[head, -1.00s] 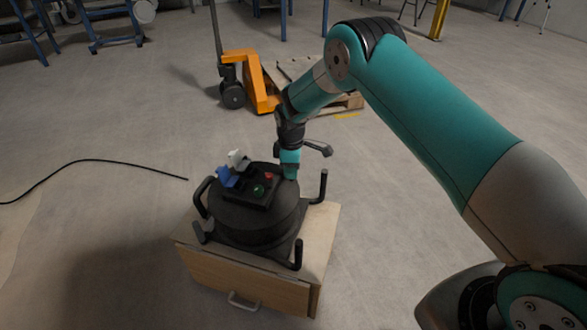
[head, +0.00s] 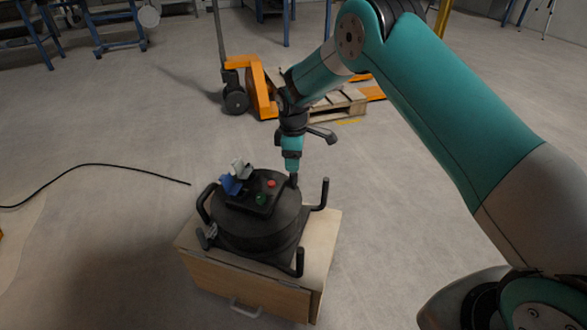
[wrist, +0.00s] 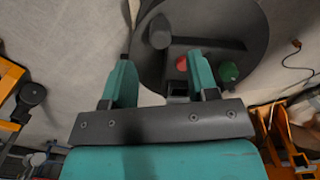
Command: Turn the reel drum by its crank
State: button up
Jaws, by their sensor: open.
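The black reel drum (head: 258,232) sits on a wooden cabinet (head: 245,283), with a control panel on top carrying a red button (head: 271,184), a green button (head: 261,199) and blue and white parts (head: 232,178). My gripper (head: 293,173) points down at the drum's back right edge. A short dark upright piece, perhaps the crank handle, shows just under it; I cannot tell clearly. In the wrist view my gripper (wrist: 163,72) is open, its two teal fingers apart over the drum's edge. A dark rounded knob (wrist: 160,30) shows beyond the fingers, not between them.
Black upright posts, such as the right one (head: 324,193), stand around the drum. A black cable (head: 95,165) lies on the floor to the left. An orange pallet truck (head: 262,90) and wooden pallet (head: 335,103) stand behind. The floor around the cabinet is mostly clear.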

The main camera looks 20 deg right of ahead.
notch_tip(320, 180, up, 10)
jog(key=p, duration=0.1)
jog(key=shift+p, duration=0.4)
jog(key=shift+r, duration=0.1)
